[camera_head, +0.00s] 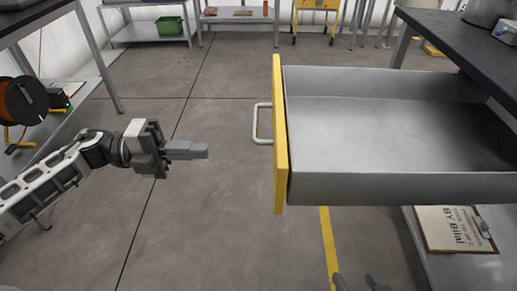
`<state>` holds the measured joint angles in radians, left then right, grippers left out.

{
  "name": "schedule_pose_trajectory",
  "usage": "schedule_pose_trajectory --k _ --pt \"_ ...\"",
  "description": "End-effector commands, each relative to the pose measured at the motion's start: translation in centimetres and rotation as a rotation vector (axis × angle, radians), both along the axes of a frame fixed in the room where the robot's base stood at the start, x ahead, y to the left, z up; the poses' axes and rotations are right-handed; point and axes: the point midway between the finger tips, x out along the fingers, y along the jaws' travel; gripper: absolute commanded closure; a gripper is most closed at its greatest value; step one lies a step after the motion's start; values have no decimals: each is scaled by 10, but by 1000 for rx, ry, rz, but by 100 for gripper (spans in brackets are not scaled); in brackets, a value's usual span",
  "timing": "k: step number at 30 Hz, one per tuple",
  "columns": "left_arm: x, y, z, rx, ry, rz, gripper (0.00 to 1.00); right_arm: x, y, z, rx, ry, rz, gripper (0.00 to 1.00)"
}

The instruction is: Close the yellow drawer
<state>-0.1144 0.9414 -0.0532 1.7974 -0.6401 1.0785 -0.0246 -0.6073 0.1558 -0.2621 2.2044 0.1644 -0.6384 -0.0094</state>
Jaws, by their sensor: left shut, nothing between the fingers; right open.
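The yellow drawer (280,130) is pulled out from under the dark worktop at the right. Its yellow front faces left and its grey metal tray is empty. A light handle (258,123) sticks out from the left side of the front. My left gripper (205,151) is shut and empty, left of the handle and slightly nearer, with a gap between them. My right gripper (355,283) shows only as fingertips at the bottom edge, below and in front of the drawer. They are apart.
The dark worktop (465,38) is at the upper right. A clipboard (455,229) lies on the shelf beneath the drawer. Shelving with a cable reel (22,101) stands at the left. A green crate (169,25) is at the back. The floor left of the drawer is clear.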

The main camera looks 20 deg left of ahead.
Motion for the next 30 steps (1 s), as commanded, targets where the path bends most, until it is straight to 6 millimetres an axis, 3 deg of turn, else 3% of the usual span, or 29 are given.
schedule_pose_trajectory --k 9,15,21,30 --pt "20 -67 2 -5 -5 -1 100 0 0 1 0 -1 -1 45" --pt "28 -97 1 -4 -1 0 100 0 -1 2 -1 -2 -1 45" --pt "32 -109 1 -2 0 2 100 0 -1 2 -3 -3 -2 45" --pt "32 -110 0 -2 2 2 100 0 -1 2 -2 -3 -3 45"
